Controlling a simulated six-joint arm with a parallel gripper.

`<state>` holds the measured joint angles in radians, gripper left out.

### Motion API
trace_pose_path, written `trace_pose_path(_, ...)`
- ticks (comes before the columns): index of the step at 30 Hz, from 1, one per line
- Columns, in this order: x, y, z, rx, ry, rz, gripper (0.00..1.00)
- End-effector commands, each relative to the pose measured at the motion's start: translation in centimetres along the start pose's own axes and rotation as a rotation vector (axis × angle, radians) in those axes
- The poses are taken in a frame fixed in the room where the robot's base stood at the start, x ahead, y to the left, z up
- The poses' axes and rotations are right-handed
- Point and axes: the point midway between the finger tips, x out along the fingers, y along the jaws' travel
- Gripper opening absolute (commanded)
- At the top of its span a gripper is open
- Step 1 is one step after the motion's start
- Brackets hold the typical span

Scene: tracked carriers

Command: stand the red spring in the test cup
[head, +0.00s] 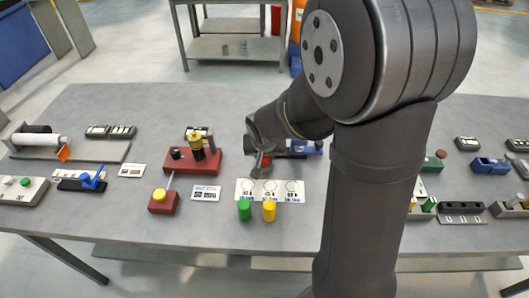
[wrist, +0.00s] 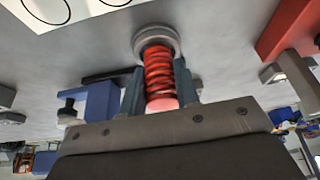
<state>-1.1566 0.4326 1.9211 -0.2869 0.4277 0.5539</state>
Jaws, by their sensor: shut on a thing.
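My gripper (head: 262,158) is low over the middle of the table in the head view. In the wrist view its two dark fingers (wrist: 159,88) are shut on the red spring (wrist: 158,72), one on each side. The spring's far end meets a round grey cup (wrist: 140,40), which looks like the test cup. Its rim shows around that end, but I cannot tell how deep the spring sits. In the head view only a bit of red (head: 266,160) shows at the fingers, and the cup is hidden there.
A white card with circles (head: 240,183) lies just in front of my gripper, with a green cylinder (head: 244,209) and a yellow cylinder (head: 269,209) at its front edge. A red fixture (head: 210,166) stands to the left and a blue block (head: 308,147) to the right.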

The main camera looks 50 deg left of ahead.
Motion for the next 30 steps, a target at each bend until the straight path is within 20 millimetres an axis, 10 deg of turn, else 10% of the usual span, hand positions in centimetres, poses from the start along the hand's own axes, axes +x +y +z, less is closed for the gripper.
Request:
trace_pose_path(21, 0.8, 0.0, 0.34, 0.001, 0.0, 0.0, 0.05)
trace_pose_path(22, 0.8, 0.0, 0.35, 0.001, 0.0, 0.0, 0.35)
trace_pose_path(25, 0.8, 0.0, 0.34, 0.001, 0.0, 0.0, 0.54)
trace_pose_path(30, 0.8, 0.0, 0.35, 0.001, 0.0, 0.0, 0.54)
